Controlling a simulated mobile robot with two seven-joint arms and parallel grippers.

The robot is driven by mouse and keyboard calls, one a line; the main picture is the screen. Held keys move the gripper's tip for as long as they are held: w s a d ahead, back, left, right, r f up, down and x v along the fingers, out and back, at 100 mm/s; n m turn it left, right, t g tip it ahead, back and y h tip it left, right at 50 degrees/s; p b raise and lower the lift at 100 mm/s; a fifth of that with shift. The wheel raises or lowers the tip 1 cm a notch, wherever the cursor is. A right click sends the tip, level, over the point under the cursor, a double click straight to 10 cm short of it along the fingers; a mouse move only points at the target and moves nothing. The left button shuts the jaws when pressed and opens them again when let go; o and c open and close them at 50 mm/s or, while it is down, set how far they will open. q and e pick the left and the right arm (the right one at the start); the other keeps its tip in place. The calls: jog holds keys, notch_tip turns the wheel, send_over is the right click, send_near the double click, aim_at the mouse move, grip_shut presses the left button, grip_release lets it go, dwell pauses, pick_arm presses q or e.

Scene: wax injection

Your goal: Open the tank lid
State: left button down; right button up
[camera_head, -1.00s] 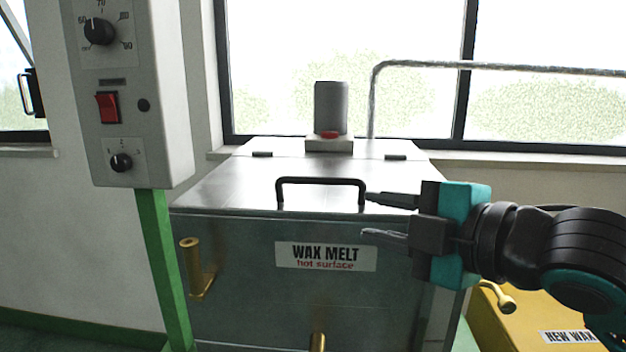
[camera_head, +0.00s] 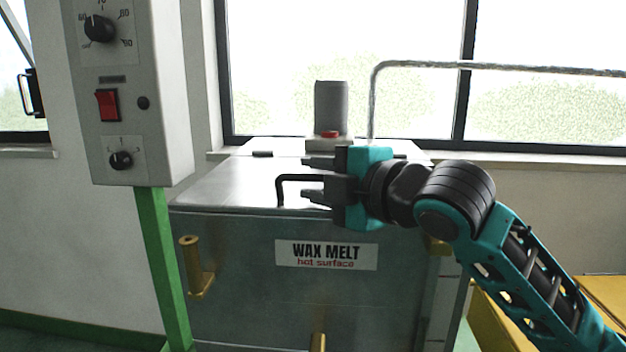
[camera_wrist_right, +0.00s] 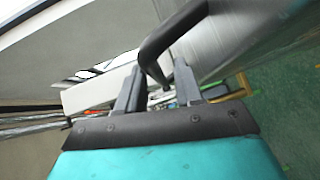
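The tank (camera_head: 230,250) is a metal box labelled "WAX MELT hot surface", with a flat lid (camera_head: 220,185) lying closed on top. A black bar handle (camera_head: 280,190) stands at the lid's front edge; its right part is hidden behind my right gripper. My right gripper (camera_head: 312,180) is open at the handle, one finger above the bar's level and one below. In the right wrist view the dark handle (camera_wrist_right: 165,38) runs down between the spread fingers (camera_wrist_right: 157,85); I cannot tell whether they touch it. My left gripper is out of view.
A grey cylinder (camera_head: 331,106) with a red part stands at the lid's back. A control box (camera_head: 150,95) on a green post (camera_head: 163,265) is at the left. Brass fittings (camera_head: 193,270) stick out of the tank's front. A metal pipe (camera_head: 520,66) crosses the window.

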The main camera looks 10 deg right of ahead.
jog(key=shift+w+a+f, duration=0.1)
jog(key=shift+w+a, duration=0.25)
jog(key=shift+w, duration=0.1)
grip_shut()
dwell(0.4)
